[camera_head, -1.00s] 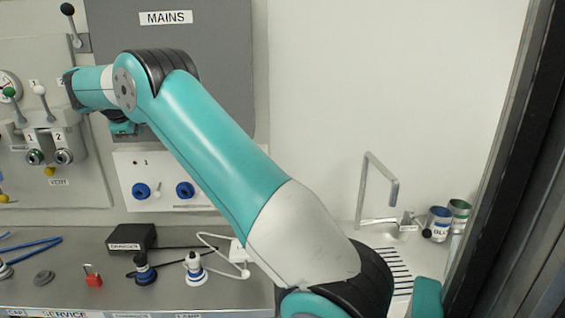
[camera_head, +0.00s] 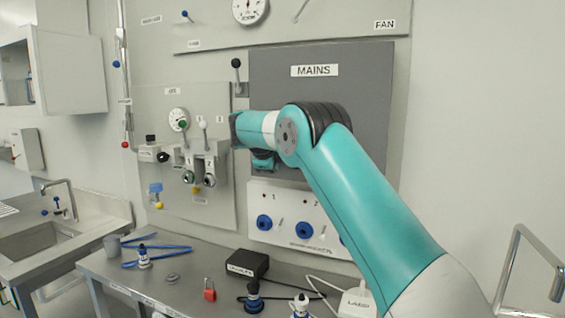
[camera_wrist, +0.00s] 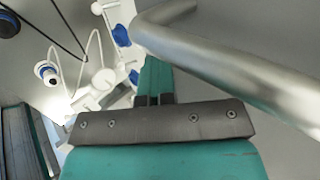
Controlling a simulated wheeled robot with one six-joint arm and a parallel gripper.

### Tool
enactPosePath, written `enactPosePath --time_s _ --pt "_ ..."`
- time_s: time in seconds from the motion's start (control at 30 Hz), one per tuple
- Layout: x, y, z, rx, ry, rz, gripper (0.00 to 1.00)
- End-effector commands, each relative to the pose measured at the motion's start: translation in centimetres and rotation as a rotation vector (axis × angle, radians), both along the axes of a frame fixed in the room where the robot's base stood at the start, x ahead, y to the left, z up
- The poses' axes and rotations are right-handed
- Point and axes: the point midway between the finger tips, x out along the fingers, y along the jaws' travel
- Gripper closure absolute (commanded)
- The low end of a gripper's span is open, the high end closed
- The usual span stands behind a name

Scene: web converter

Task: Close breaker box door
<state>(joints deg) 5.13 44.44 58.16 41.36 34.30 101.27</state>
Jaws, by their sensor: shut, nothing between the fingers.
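The breaker box door appears to be the dark grey panel labelled MAINS (camera_head: 350,110), upright on the wall in the head view. It looks flat there, but I cannot tell whether it stands ajar. My arm crosses its lower left part. My gripper (camera_wrist: 154,78) is shut and empty in the wrist view; in the head view it is mostly hidden behind my wrist. A thick metal bar (camera_wrist: 225,72), like a handle, runs close beside the fingers on the right, in front of a grey surface. I see no grip on it.
Below MAINS is a white panel with blue sockets (camera_head: 304,231). A control board with levers and a gauge (camera_head: 178,119) is to the left. The bench below holds a black box (camera_head: 247,264), a red padlock (camera_head: 209,290) and a white cable. A sink (camera_head: 50,240) stands far left.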

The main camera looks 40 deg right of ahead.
Motion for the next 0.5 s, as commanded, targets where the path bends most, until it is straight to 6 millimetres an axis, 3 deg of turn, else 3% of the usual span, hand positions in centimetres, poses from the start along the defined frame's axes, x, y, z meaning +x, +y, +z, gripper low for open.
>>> enactPosePath --time_s 0.2,0.5 --pt "-1.7 3.5 -0.4 0.001 -0.004 -0.002 1.00" --pt "-4.4 7.4 5.1 0.003 -0.001 -0.011 1.00"
